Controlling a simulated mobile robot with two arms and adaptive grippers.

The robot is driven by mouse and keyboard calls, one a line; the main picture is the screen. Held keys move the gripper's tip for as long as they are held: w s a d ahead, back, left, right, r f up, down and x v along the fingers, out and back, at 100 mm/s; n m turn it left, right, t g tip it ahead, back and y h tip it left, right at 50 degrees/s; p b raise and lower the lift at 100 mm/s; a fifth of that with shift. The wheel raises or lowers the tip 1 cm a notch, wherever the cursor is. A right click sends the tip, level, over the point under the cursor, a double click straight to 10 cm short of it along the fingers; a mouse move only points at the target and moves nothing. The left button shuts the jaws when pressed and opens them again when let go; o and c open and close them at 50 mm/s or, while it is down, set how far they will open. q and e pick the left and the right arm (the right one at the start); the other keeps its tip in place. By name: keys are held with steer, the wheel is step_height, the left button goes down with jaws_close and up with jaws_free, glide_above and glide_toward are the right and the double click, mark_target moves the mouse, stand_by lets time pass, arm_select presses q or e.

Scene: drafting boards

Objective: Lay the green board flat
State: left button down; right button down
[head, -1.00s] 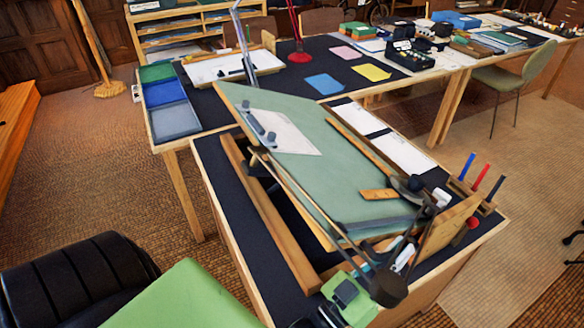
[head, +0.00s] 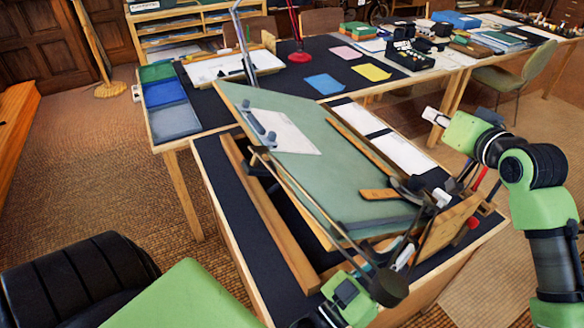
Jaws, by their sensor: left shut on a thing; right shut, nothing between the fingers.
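The green board (head: 300,160) is a drafting board tilted on the near desk, its far left edge raised and its near right edge low. A white sheet (head: 288,131) lies on it. My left gripper (head: 363,268) is at the board's low near edge and seems shut on that edge; a dark lamp head (head: 389,287) partly hides the contact. My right gripper (head: 432,115) is shut and empty, in the air to the right of the board, apart from it.
A wooden stop bar (head: 272,215) runs along the desk beside the board. The lamp's thin arms cross in front of the board. Pens in a holder (head: 485,207) stand to the right, partly behind my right arm. A second dark desk (head: 300,75) with papers lies behind.

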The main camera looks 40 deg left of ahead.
steer(key=s+a+n+g, duration=0.3)
steer(key=s+a+g, duration=0.25)
steer(key=s, duration=0.55)
steer(key=s+a+n+g, duration=0.4)
steer(key=s+a, duration=0.2)
steer(key=s, duration=0.5)
glide_above(283, 172)
steer(key=w+d, duration=0.2)
steer(key=d, duration=0.1)
steer(key=shift+g+h, duration=0.25)
steer(key=shift+h, duration=0.15)
steer(key=f, duration=0.5)
steer(key=shift+s+d+f, duration=0.2)
steer(key=shift+s+f, duration=0.05)
steer(key=shift+f, duration=0.1)
steer(key=f, duration=0.2)
steer(key=s+f, duration=0.1)
steer(key=shift+a, duration=0.3)
steer(key=shift+s+f, duration=0.25)
steer(key=shift+f, duration=0.15)
arm_select(q)
steer(key=shift+f, duration=0.1)
